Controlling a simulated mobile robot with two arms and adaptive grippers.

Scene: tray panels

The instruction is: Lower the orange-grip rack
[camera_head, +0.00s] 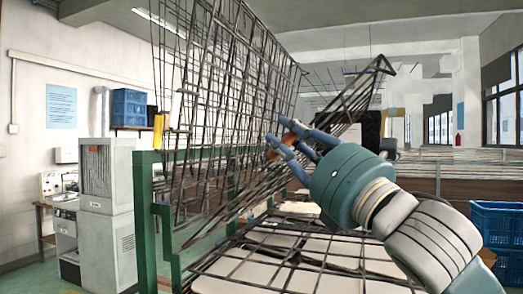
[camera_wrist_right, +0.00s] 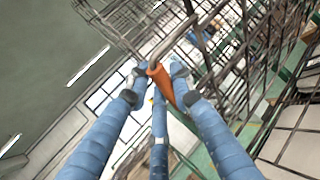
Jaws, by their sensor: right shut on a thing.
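The orange-grip rack (camera_head: 352,103) is a dark wire rack. It slants up from the lower left toward the upper right in the head view. Its orange grip (camera_wrist_right: 163,84) sits between my right fingertips in the wrist view. My right gripper (camera_head: 279,139) is shut on this grip, with blue fingers on either side of it. In the head view the fingers hide most of the grip. My left gripper is not in view.
A flat rack with pale panels (camera_head: 300,262) lies below. A green post (camera_head: 146,215) stands at left, blue crates (camera_head: 497,222) at right.

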